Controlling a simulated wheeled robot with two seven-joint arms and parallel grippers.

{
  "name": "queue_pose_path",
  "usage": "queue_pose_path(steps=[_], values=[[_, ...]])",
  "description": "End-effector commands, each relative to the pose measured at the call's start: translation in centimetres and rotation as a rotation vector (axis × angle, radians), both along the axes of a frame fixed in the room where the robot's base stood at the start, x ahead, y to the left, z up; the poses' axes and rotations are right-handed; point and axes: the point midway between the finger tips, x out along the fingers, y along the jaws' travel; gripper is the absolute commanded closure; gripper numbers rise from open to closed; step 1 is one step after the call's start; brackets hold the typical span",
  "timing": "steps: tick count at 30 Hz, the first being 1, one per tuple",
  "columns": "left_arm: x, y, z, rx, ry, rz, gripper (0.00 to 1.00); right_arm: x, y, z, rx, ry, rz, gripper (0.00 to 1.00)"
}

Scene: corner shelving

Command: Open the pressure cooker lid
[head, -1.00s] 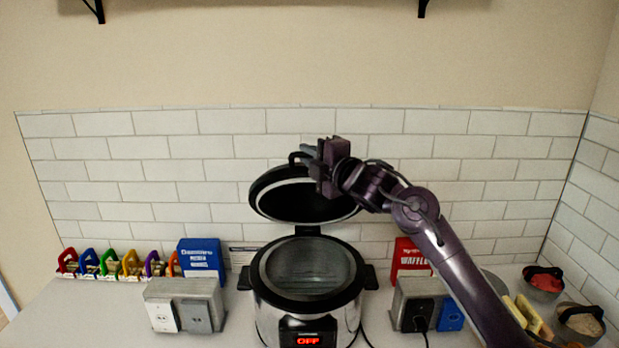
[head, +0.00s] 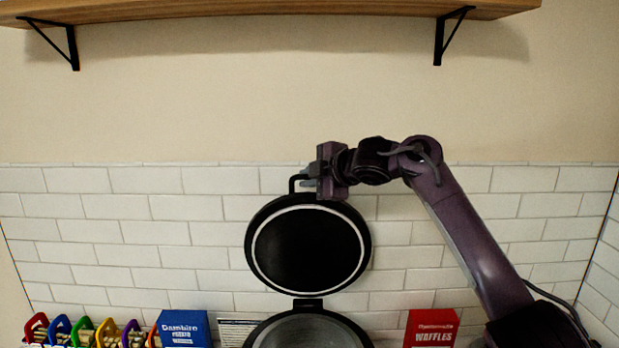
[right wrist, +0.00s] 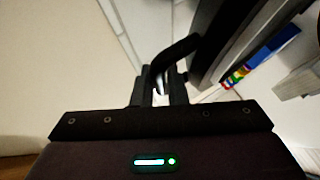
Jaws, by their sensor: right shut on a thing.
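The pressure cooker lid (head: 308,250) stands upright on its hinge behind the pot, its dark underside with a pale ring facing me in the head view. The cooker pot (head: 262,331) is open below it, and only its upper rim shows at the bottom edge. My right gripper (head: 310,184) is shut on the black lid handle (head: 293,184) at the top of the lid. The right wrist view also shows the handle (right wrist: 180,50) between the fingers (right wrist: 162,92), with the dark lid edge (right wrist: 215,40) beside it. My left gripper is not in view.
A wooden shelf (head: 270,10) on black brackets hangs above on the wall. A blue box (head: 184,328) and several colored clips (head: 85,332) stand to the left. A red waffles box (head: 432,328) stands to the right. The tiled wall (head: 130,210) is behind the lid.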

Motion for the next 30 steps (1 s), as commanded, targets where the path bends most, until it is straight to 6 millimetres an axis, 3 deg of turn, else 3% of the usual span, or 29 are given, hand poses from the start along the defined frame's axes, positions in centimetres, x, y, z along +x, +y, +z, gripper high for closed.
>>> queue_pose_path(steps=[9, 10, 12, 22, 30], values=[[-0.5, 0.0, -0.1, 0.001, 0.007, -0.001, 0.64, 0.1, -0.1, -0.6, -0.010, 0.008, -0.004, 1.00], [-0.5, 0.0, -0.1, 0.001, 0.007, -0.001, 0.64, 0.1, -0.1, -0.6, -0.010, 0.008, -0.004, 0.85], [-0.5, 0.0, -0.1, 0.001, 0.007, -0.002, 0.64, 0.1, -0.1, -0.5, -0.008, 0.007, -0.004, 0.78], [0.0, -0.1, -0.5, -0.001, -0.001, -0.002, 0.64, -0.3, -0.4, -0.2, -0.003, 0.001, -0.002, 0.78], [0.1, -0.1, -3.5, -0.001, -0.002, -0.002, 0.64, -3.3, -3.0, 1.2, -0.005, -0.001, -0.003, 0.78]])
